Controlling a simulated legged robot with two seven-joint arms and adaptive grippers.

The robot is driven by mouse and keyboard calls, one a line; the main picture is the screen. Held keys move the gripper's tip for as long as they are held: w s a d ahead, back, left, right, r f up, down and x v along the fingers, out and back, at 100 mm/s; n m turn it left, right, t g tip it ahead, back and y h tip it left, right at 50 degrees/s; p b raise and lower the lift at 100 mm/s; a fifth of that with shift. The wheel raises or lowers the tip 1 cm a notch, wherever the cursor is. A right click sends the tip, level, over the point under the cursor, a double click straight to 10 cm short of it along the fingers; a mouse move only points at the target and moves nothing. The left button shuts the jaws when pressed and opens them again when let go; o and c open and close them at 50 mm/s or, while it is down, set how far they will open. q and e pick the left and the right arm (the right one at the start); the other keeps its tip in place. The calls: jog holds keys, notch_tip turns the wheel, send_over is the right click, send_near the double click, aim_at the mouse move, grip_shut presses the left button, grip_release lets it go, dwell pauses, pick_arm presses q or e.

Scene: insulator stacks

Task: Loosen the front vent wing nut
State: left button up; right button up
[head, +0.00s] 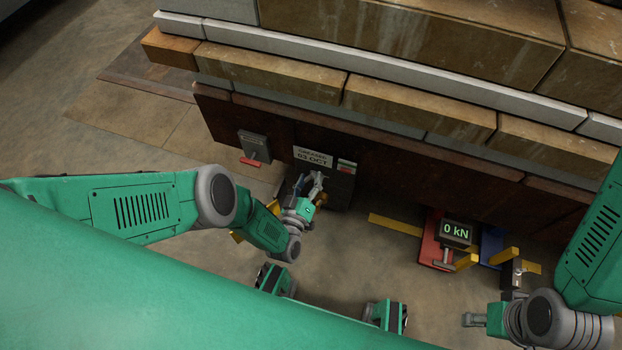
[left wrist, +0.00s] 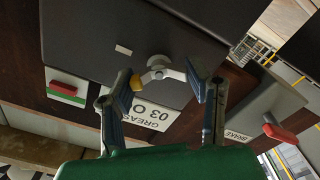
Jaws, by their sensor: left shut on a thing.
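The wing nut (left wrist: 158,68) is a small silver piece with a round hub and spread wings, one with a yellow end. It sits on the face of a dark box (left wrist: 105,35). In the head view my left gripper (head: 314,186) is at the front of the dark box (head: 341,188), and I cannot make out the nut there. My right gripper (head: 475,320) is low at the right, away from the box; its fingers are too small to read.
A "03 OCT" grease label (head: 313,156) and a red-green tag (head: 346,166) sit by the box. A brake box (head: 254,145) with a red handle (head: 250,161) is to the left. A "0 kN" display (head: 456,230) stands at right. Stacked beams rise behind.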

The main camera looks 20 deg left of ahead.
pick_arm(q)
jog(key=n, duration=0.5)
jog(key=shift+a+f+n, duration=0.15)
jog(key=shift+n, duration=0.25)
jog(key=n, duration=0.5)
jog(key=shift+s+a+f, duration=0.1)
jog(key=shift+f, duration=0.1)
jog(key=shift+n, duration=0.3)
jog(key=o, duration=1.2)
jog(key=shift+c, duration=0.2)
jog(key=shift+r, duration=0.15)
